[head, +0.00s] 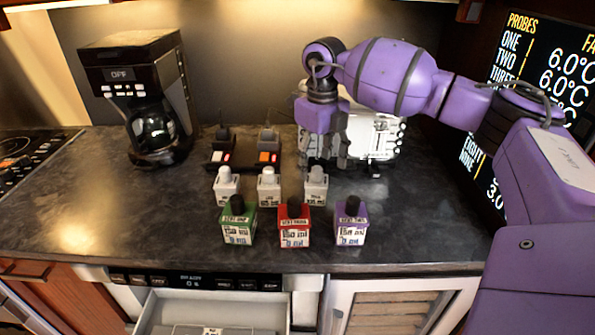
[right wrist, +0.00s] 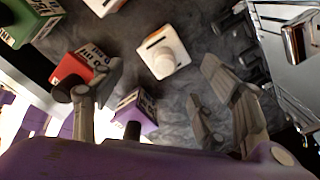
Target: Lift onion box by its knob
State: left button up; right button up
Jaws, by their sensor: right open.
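Three boxes with dark knobs stand in the front row on the counter: green (head: 238,227), red (head: 295,228) and purple (head: 351,230). Behind them stand three white boxes with pale knobs: left (head: 227,187), middle (head: 268,188) and right (head: 316,188). The labels are too small to tell which is the onion box. My right gripper (head: 325,158) is open, pointing down above and behind the right white box. In the right wrist view, a white box (right wrist: 163,57) shows between its spread fingers (right wrist: 158,82), with nothing gripped. My left gripper is out of view.
A coffee maker (head: 145,100) stands at the back left, with a black stand of devices (head: 243,152) right of it. A white appliance (head: 378,138) is partly hidden behind my right gripper. An open drawer (head: 215,312) lies below the counter's front edge. The counter's left front is clear.

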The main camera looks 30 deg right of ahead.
aim_at(313, 181)
jog(key=shift+w, duration=0.2)
jog(key=shift+s+a+f, duration=0.1)
jog(key=shift+s+f, duration=0.1)
jog(key=shift+f, duration=0.35)
jog(key=shift+s+f, duration=0.2)
jog(key=shift+f, duration=0.3)
jog(key=f, duration=0.1)
jog(key=w+f, duration=0.1)
jog(key=f, duration=0.1)
jog(key=f+p, duration=0.1)
jog(key=f, duration=0.1)
jog(key=shift+w+a+f, duration=0.15)
jog(key=shift+a, duration=0.2)
jog(key=c, duration=1.3)
jog(key=shift+o, duration=0.2)
